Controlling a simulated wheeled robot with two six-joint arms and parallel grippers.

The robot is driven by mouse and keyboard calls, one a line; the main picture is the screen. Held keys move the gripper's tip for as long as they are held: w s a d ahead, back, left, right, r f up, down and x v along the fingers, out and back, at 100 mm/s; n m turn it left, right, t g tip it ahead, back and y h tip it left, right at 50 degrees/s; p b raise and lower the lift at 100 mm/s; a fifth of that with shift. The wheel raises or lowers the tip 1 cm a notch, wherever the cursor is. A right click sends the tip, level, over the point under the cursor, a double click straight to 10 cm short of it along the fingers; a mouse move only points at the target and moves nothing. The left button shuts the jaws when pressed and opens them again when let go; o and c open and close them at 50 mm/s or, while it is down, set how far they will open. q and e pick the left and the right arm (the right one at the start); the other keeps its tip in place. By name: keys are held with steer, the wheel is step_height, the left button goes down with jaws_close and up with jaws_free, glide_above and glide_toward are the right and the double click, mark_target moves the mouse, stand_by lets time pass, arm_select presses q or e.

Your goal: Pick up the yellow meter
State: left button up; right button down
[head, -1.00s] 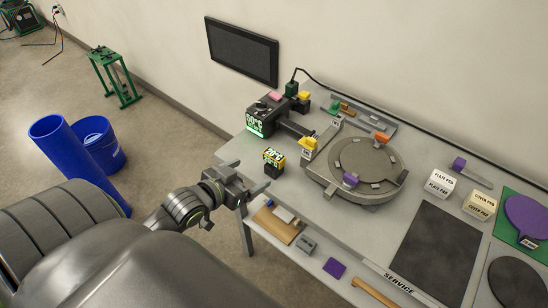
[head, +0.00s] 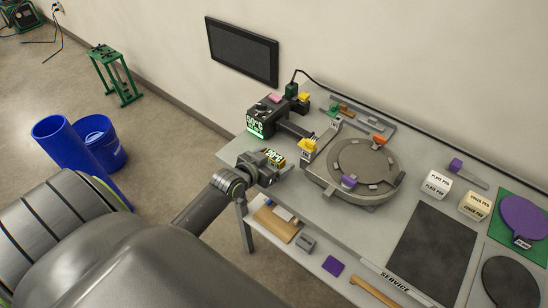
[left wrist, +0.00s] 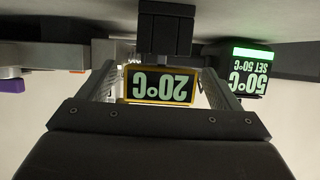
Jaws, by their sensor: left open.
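The yellow meter (head: 276,157) is a small black-faced box with a yellow frame, standing near the left front edge of the table. Its display reads 20°C and shows upside down in the left wrist view (left wrist: 160,84). My left gripper (head: 270,162) is at the meter and partly covers it in the head view. The left gripper is open; in the left wrist view its two fingers stand on either side of the meter, with a small gap at each side. My right gripper is not in view.
A dark heater unit (head: 266,113) with a lit green display stands behind the meter; its display also shows in the left wrist view (left wrist: 240,75). A round grey fixture (head: 345,190) with a purple block stands to the right. A lower shelf (head: 320,250) holds loose parts.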

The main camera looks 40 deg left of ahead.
arm_select(q)
steer(key=shift+x, duration=1.15)
steer(key=shift+c, duration=0.3)
steer(key=c, duration=1)
